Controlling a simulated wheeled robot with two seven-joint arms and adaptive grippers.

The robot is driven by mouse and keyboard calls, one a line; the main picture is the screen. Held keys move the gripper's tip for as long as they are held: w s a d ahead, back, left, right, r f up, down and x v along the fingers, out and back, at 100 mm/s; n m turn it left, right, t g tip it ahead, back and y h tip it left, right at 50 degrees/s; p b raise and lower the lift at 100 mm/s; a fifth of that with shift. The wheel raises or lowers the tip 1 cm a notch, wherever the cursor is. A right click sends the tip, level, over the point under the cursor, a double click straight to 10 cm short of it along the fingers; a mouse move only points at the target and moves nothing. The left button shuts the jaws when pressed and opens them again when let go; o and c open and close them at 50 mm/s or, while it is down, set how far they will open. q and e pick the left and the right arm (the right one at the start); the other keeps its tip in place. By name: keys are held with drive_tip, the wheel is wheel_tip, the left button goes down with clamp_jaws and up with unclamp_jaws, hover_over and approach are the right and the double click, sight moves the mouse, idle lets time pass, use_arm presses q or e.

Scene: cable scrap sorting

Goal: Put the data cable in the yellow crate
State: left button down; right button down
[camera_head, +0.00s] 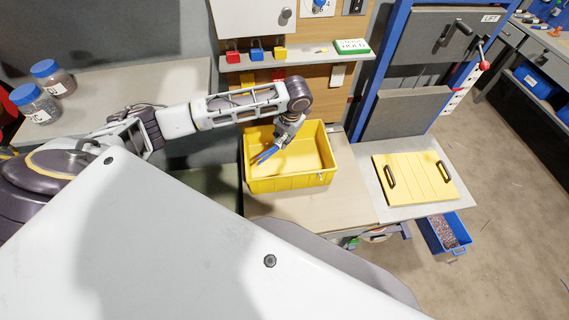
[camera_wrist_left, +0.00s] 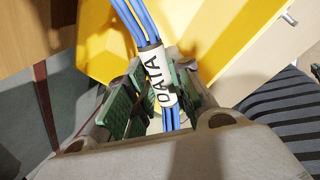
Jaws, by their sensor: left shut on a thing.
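The data cable is a bundle of blue strands with a white label reading DATA. In the left wrist view the data cable (camera_wrist_left: 154,75) runs between the green-padded fingers of my left gripper (camera_wrist_left: 150,95), which is shut on it around the label. In the head view the data cable (camera_head: 264,155) hangs from my left gripper (camera_head: 280,143) over the yellow crate (camera_head: 290,183). The crate stands open on the bench. I cannot tell whether the cable touches the crate. My right gripper is not in view.
A yellow lid with two dark handles (camera_head: 425,179) lies on the grey surface right of the crate. Two blue-capped jars (camera_head: 40,106) stand at left. A blue bin (camera_head: 432,238) is on the floor.

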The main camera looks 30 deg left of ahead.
use_arm(q)
drive_tip(key=d+b+x, duration=0.2)
drive_tip(key=x, duration=1)
drive_tip(key=shift+s+d+f, duration=0.25)
drive_tip(key=shift+f, duration=0.05)
drive_tip(key=shift+f+b, duration=0.1)
drive_tip(key=shift+b, duration=0.2)
drive_tip(key=shift+d+b+x, duration=0.2)
drive_tip(key=shift+b+x, duration=0.7)
drive_tip(key=shift+b, duration=0.1)
drive_tip(key=shift+d+b+x, duration=0.2)
drive_tip(key=shift+b+x, duration=0.75)
drive_tip(key=shift+f, duration=0.7)
drive_tip(key=c, duration=1.3)
unclamp_jaws()
drive_tip(key=shift+r, duration=0.1)
